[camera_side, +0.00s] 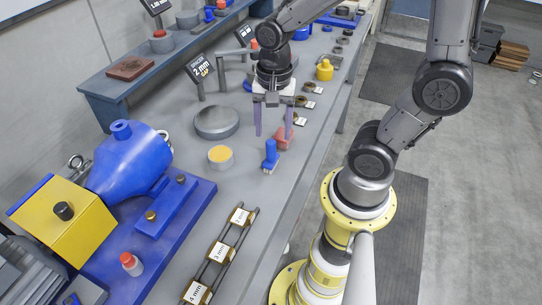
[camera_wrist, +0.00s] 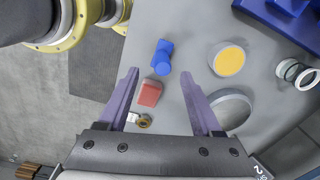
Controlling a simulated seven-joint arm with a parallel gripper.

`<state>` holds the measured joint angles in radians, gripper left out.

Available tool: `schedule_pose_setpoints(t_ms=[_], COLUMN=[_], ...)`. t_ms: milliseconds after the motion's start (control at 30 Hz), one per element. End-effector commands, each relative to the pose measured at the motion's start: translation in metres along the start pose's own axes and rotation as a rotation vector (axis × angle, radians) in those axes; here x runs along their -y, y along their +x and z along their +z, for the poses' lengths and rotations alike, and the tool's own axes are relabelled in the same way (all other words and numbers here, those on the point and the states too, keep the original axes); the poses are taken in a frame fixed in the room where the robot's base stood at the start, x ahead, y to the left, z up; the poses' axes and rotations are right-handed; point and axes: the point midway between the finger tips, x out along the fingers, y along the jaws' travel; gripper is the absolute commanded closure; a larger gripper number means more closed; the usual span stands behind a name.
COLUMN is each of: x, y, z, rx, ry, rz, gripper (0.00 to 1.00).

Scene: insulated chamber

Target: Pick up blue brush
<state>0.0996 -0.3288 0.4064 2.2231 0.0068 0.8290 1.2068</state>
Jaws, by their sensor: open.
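The blue brush (camera_side: 270,155) stands on the grey bench, with pale bristles at its lower end in the side view. In the wrist view the brush (camera_wrist: 162,58) lies beyond the fingertips, between their lines. A red block-like object (camera_side: 284,138) is right beside it; it also shows in the wrist view (camera_wrist: 149,93), between the fingers. My gripper (camera_side: 274,134) is open and empty, with two purple fingers pointing down over the bench, behind the brush in the side view. In the wrist view my gripper (camera_wrist: 163,73) shows its fingers wide apart.
A tin with yellow contents (camera_side: 220,157) and a grey round dish (camera_side: 216,122) stand left of the brush. A large blue machine (camera_side: 130,165) fills the left front. Labelled spacers on a rack (camera_side: 218,250) lie in front. A yellow weight-like object (camera_side: 324,70) stands farther back.

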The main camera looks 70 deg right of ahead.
Motion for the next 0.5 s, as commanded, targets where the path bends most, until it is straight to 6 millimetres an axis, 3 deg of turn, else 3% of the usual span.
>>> schedule_pose_setpoints(t_ms=[100, 367, 500], x=[0.000, 0.000, 0.002], y=[0.019, 0.037, 0.057], z=[0.000, 0.000, -0.002], rx=[0.002, 0.001, 0.002], ry=[-0.001, -0.001, -0.001], rz=[0.004, 0.002, 0.005], gripper=[0.34, 0.34, 0.34])
